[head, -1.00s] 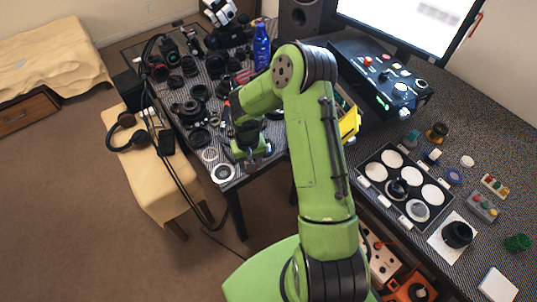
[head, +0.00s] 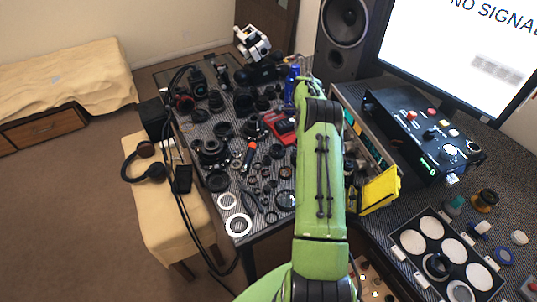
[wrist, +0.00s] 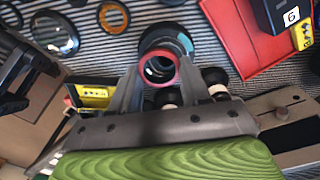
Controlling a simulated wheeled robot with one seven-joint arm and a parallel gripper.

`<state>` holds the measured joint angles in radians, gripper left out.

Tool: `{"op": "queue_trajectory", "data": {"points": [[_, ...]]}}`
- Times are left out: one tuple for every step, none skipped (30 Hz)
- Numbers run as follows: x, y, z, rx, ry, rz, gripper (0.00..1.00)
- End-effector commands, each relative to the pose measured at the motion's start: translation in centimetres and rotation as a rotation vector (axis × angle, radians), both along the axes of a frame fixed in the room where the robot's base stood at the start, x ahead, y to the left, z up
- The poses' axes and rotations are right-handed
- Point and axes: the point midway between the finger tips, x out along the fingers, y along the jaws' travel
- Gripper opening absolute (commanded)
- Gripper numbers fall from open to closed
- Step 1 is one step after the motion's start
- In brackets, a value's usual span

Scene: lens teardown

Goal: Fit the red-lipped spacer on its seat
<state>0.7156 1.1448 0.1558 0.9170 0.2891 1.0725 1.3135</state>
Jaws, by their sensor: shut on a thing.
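In the wrist view a spacer with a red lip (wrist: 160,84) sits between the two grey fingers of my gripper (wrist: 158,82), which is shut on it. The red lip faces the camera, and its opening is dark. Just beyond it is a dark round barrel (wrist: 183,30) with a teal glint inside; I cannot tell whether spacer and barrel touch. I cannot make out which part is the seat. In the head view my arm covers the gripper and spacer.
Lens parts and rings crowd the table, with white rings (head: 238,224) at its front edge. A red mat (wrist: 245,50) lies right of the fingers, and an orange-rimmed ring (wrist: 113,17) lies left. A yellow bin (head: 380,190) and black control box (head: 410,125) stand right of my arm.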

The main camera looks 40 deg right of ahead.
Motion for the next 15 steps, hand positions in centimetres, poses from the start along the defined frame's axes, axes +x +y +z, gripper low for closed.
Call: {"op": "queue_trajectory", "data": {"points": [[-0.4,-1.1,0.1,-0.004,-0.001,-0.060,0.19],[-0.6,-1.5,0.2,-0.006,-0.001,-0.089,0.19],[-0.8,-1.9,0.4,-0.007,0.000,-0.117,0.19],[-0.8,-2.1,0.4,-0.008,-0.001,-0.130,0.19],[-0.9,-2.2,0.4,-0.009,0.000,-0.139,0.19],[-0.9,-2.2,0.4,-0.008,0.001,-0.144,0.19],[-0.9,-2.2,0.3,-0.008,0.001,-0.144,0.19],[-0.9,-2.2,0.2,-0.008,0.001,-0.143,0.19],[-0.9,-2.2,0.0,-0.008,0.001,-0.143,0.19],[-0.9,-2.2,-0.2,-0.008,0.001,-0.142,0.19],[-0.9,-2.2,-0.4,-0.008,0.001,-0.142,0.19],[-0.9,-2.2,-0.8,-0.008,0.001,-0.141,0.19],[-0.9,-2.2,-1.0,-0.008,0.001,-0.141,0.19],[-0.9,-2.2,-1.3,-0.008,0.001,-0.141,0.19],[-0.9,-2.2,-1.7,-0.008,0.001,-0.140,0.19]]}}
